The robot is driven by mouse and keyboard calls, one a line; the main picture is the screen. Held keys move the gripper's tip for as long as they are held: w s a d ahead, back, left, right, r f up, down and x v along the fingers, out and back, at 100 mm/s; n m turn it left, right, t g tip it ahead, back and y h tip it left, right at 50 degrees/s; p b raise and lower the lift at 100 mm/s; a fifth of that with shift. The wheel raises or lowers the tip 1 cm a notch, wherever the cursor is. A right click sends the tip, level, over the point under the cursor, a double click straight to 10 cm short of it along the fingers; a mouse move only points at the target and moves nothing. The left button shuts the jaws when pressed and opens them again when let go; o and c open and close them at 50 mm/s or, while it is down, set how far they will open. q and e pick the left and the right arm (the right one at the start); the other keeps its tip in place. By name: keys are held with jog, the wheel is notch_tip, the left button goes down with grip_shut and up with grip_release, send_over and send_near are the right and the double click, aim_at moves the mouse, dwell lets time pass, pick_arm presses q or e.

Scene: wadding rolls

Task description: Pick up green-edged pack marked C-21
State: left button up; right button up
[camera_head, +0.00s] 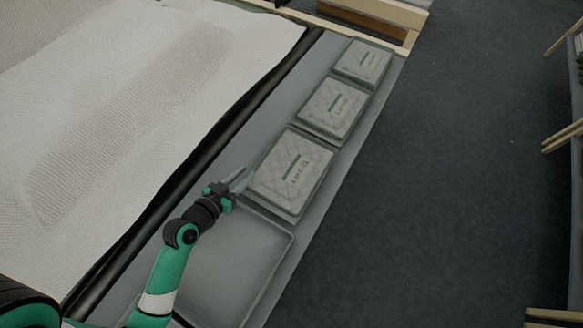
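Three pale quilted packs, each with a dark green bar and a printed code, lie flat in a row on a long grey shelf. The nearest pack (290,174) is the largest in view, and its code is too small to read surely. The middle pack (334,108) and the far pack (364,62) lie beyond it, their codes also unclear. My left gripper (243,177) is just left of the nearest pack, its fingers apart and pointing up-right toward the pack's left edge. Nothing shows between them. My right gripper is out of view.
An empty shallow grey tray (280,284) lies nearer than the packs, partly behind my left arm. A wide white sheet of wadding (110,110) with a dark roller edge runs along the left. Dark floor (450,190) is open on the right, with wooden racks (560,138) at the far right.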

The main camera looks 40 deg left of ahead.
aim_at(259, 162)
pick_arm(q)
jog(key=shift+x, duration=3.2)
jog(key=shift+s, duration=0.1)
jog(key=shift+c, duration=0.3)
grip_shut()
